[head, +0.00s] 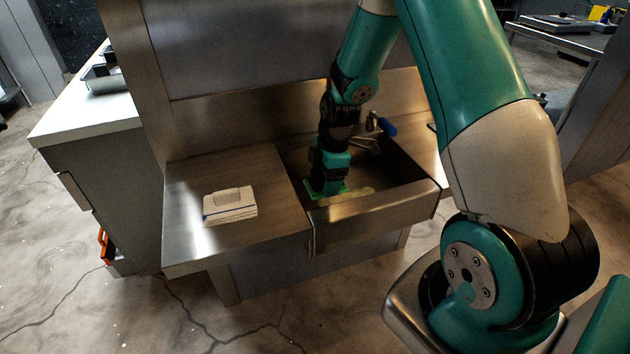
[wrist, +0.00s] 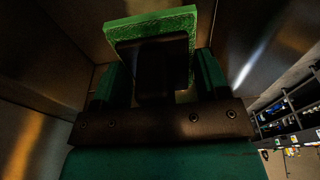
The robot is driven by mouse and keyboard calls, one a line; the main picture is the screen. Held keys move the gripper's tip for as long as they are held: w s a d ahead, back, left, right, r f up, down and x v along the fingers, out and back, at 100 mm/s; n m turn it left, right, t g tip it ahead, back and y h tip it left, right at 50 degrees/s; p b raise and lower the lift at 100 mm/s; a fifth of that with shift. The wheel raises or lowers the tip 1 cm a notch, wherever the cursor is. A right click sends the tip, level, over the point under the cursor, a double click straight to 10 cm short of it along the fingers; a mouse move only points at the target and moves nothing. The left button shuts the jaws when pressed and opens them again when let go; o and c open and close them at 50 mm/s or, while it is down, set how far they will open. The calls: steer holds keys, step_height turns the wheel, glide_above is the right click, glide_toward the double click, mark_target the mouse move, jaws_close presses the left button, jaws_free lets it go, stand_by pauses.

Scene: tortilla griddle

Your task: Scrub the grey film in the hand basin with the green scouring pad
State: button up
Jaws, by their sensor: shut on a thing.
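The hand basin (head: 405,198) is a steel sink set in the counter, in the middle of the head view. My gripper (head: 328,184) reaches down into its left side and is shut on the green scouring pad (head: 313,190). In the wrist view the pad (wrist: 152,27) stands out beyond the fingers of my gripper (wrist: 155,85). The pad is low in the basin; I cannot tell whether it touches the floor of the basin. A pale yellowish-grey patch, perhaps the film (head: 356,193), shows just right of the pad. The front wall and my arm hide part of the basin floor.
A tap with a blue handle (head: 387,126) stands at the back of the basin. A white stack of paper or cloths (head: 230,205) lies on the steel counter (head: 265,165) to the left. A white-topped counter (head: 88,118) stands farther left.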

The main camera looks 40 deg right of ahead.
mark_target(325, 200)
steer(key=shift+w+f, duration=0.15)
steer(key=shift+f, duration=0.55)
steer(key=shift+w+a+f, duration=0.1)
steer(key=shift+w+a, duration=0.05)
steer(key=shift+f+b, duration=0.25)
steer(key=shift+b, duration=0.05)
steer(key=shift+f+b, duration=1.45)
steer(key=shift+f, duration=0.7)
steer(key=shift+f+b, duration=0.4)
steer(key=shift+f, duration=0.2)
steer(key=shift+d, duration=0.25)
